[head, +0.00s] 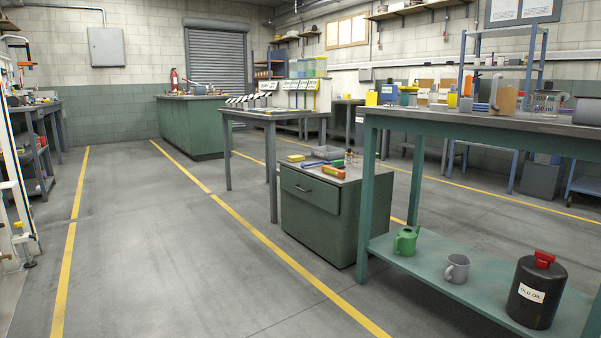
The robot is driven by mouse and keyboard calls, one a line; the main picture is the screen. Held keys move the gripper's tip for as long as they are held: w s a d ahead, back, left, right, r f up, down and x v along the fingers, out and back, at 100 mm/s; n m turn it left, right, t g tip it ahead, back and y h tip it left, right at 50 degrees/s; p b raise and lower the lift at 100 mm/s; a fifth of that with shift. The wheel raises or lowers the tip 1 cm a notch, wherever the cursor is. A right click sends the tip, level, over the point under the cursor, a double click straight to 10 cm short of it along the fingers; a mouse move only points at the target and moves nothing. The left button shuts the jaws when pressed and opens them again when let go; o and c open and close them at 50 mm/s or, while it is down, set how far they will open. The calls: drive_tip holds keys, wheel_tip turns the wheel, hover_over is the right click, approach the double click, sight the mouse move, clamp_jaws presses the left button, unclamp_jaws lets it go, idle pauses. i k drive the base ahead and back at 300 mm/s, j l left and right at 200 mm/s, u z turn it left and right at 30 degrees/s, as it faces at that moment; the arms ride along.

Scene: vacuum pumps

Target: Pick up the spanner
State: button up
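I cannot make out a spanner for certain in the head view. Other bench tops carry small items that I cannot tell apart either. My gripper is not in view.
A long green workbench (480,126) fills the right, with a green can (405,240), a grey mug (456,268) and a black can (537,292) on its lower shelf. A grey table (262,113) stands behind the cabinet. The floor (160,240) at left centre is clear.

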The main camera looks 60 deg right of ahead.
sight(302, 165)
drive_tip(key=z, duration=2.2)
